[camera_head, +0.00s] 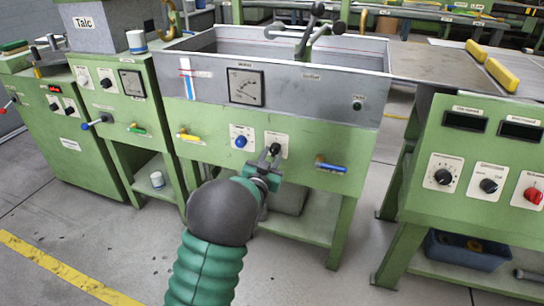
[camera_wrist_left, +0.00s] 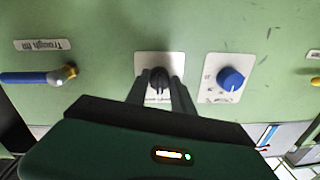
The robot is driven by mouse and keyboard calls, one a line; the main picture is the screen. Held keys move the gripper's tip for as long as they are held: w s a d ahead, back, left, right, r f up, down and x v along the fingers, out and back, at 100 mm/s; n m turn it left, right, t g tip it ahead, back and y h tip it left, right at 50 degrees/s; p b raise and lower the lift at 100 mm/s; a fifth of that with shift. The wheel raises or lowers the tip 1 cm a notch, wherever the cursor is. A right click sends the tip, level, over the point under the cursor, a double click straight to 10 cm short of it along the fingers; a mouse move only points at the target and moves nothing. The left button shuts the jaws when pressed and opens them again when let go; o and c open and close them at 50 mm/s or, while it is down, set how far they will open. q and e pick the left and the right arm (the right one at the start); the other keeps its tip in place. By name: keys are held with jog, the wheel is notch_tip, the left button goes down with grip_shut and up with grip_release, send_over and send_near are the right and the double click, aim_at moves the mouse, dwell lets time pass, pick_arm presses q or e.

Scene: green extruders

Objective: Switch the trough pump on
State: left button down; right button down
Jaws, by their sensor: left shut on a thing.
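The trough (camera_head: 320,92) is a grey basin on a green frame, with a gauge (camera_head: 246,87) on its front. On the green panel below are a blue knob (camera_head: 240,141) and, to its right, a black knob (camera_head: 275,148), each on a white plate. My left gripper (camera_head: 270,163) is at the black knob. In the left wrist view its fingers (camera_wrist_left: 160,88) are shut on the black knob (camera_wrist_left: 158,77), and the blue knob (camera_wrist_left: 231,79) is apart from them. The plate's label is partly hidden and unreadable. My right gripper is not in view.
A blue-handled valve (camera_head: 330,167) sticks out right of the gripper, and a yellow-handled valve (camera_head: 188,136) to the left. A green console (camera_head: 470,160) with knobs stands at the right. Another green machine (camera_head: 125,95) stands at the left.

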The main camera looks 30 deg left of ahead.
pick_arm(q)
jog(key=shift+m, duration=0.3)
jog(key=m+p, duration=0.1)
jog(key=m, duration=0.4)
jog(key=shift+f, duration=0.1)
jog(key=m+p, duration=0.1)
jog(key=m, duration=0.5)
jog(key=shift+f, duration=0.1)
jog(key=shift+m, duration=0.4)
jog(key=c, duration=1.1)
grip_release()
jog(key=shift+s, duration=0.15)
